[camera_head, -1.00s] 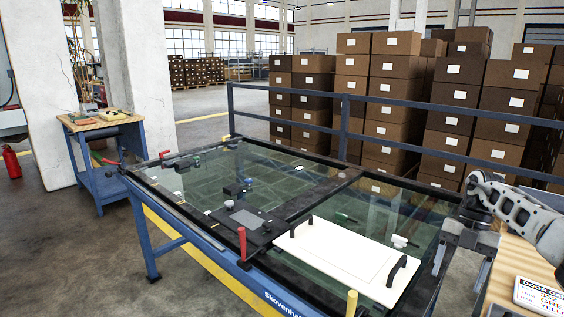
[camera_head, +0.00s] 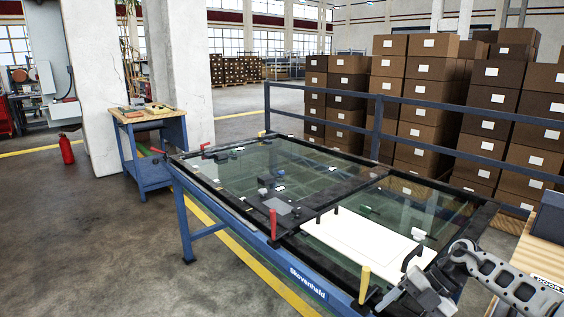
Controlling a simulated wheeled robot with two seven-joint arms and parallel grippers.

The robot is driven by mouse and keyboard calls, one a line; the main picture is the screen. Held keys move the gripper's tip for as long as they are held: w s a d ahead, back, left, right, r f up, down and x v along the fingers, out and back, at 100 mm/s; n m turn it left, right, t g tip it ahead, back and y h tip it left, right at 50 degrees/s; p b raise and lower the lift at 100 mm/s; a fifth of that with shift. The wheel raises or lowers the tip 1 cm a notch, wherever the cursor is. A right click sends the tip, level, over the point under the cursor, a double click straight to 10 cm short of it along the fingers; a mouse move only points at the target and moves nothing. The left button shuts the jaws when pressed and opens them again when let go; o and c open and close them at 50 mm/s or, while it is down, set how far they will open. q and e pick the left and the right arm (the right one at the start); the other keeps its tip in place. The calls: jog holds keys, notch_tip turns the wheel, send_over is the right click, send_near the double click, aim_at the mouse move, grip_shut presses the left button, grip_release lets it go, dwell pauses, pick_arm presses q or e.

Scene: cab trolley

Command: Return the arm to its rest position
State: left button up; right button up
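My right arm comes in from the lower right. Its gripper (camera_head: 415,300) is near the bottom edge of the picture, in front of the white panel's near right corner. The fingers look spread apart, with nothing seen between them; the tips are partly cut off or hard to make out. The white panel (camera_head: 350,236) with black handles lies on the glass-topped blue table (camera_head: 292,257). My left gripper is not in view.
A yellow upright handle (camera_head: 364,283) stands close left of my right gripper, and a red one (camera_head: 273,224) stands farther left. A wooden-topped bench (camera_head: 545,255) is at the right. Blue railing (camera_head: 440,112) and stacked boxes are behind. Open floor lies at the left.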

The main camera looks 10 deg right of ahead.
jog(key=s+a+m+t+y+p, duration=0.1)
jog(key=s+a+m+t+y, duration=0.15)
jog(key=a+m+t, duration=0.6)
jog(key=s+a+m+t+y+p, duration=0.1)
jog(key=s+a+t+y, duration=0.15)
jog(key=a, duration=1.15)
pick_arm(q)
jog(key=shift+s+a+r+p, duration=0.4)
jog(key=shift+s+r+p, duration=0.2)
jog(key=shift+p, duration=0.3)
pick_arm(e)
jog(key=s+d+f+m+h, duration=0.2)
jog(key=s+m+h, duration=0.1)
jog(key=s+m, duration=0.2)
jog(key=s+d+f+m+h, duration=0.2)
jog(key=s+f+m+h, duration=0.1)
jog(key=s+m+h, duration=0.1)
jog(key=s+d+f+m+g+h, duration=0.1)
jog(key=s+d+f+m+h, duration=0.1)
jog(key=s+m, duration=0.5)
jog(key=shift+s+d+f+h, duration=0.25)
jog(key=shift+s+f+h, duration=0.05)
jog(key=shift+h, duration=0.4)
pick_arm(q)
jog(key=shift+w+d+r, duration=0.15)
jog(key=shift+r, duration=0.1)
